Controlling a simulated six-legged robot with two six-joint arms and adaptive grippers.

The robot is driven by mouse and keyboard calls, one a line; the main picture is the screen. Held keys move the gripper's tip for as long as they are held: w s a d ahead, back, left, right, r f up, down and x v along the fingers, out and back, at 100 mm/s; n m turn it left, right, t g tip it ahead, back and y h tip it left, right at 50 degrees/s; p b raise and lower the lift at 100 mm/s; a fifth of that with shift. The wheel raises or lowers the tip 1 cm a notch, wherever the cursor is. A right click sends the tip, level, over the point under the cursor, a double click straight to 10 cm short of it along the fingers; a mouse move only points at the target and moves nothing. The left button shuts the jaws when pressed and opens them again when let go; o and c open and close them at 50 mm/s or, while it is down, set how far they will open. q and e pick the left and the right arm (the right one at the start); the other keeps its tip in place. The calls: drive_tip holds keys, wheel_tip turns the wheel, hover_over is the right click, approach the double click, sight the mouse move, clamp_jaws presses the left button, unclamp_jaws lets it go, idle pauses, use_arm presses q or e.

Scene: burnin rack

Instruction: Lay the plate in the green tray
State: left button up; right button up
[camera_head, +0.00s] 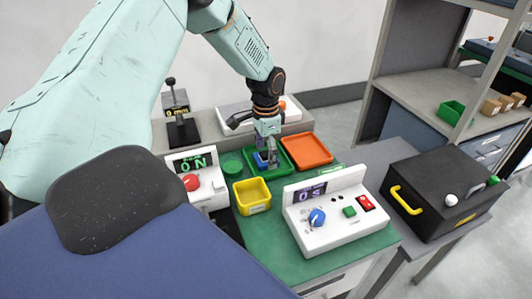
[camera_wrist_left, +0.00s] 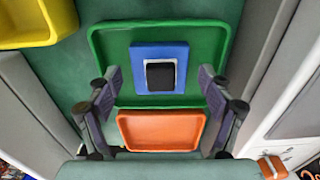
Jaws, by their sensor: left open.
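The blue square plate (camera_wrist_left: 139,77) with a black raised block in its middle lies inside the green tray (camera_wrist_left: 100,45) in the left wrist view. In the head view, part of the blue plate (camera_head: 260,160) shows under my left gripper (camera_head: 268,162), inside the green tray (camera_head: 290,170). My left gripper (camera_wrist_left: 158,88) is open; its two fingers stand apart, to either side of the plate in the wrist view, and hold nothing. The fingers hide part of the tray's sides. My right gripper is in neither view.
An orange tray (camera_head: 307,151) sits beside the green tray. A yellow bin (camera_head: 252,196), a white control box (camera_head: 330,215) and another white device with a red knob (camera_head: 192,183) stand close by. A black case (camera_head: 440,195) is at the right.

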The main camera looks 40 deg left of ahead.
use_arm(q)
wheel_tip(320, 180, up, 12)
drive_tip(key=p, duration=0.2)
drive_tip(key=shift+w, duration=0.15)
wheel_tip(320, 180, down, 12)
drive_tip(key=shift+d+f+b, duration=0.1)
drive_tip(key=shift+b, duration=1.05)
drive_tip(key=shift+w+r+p, duration=0.1)
drive_tip(key=shift+r+p, duration=0.2)
drive_tip(key=shift+r, duration=0.45)
drive_tip(key=shift+s+r, duration=0.2)
drive_tip(key=shift+r, duration=0.6)
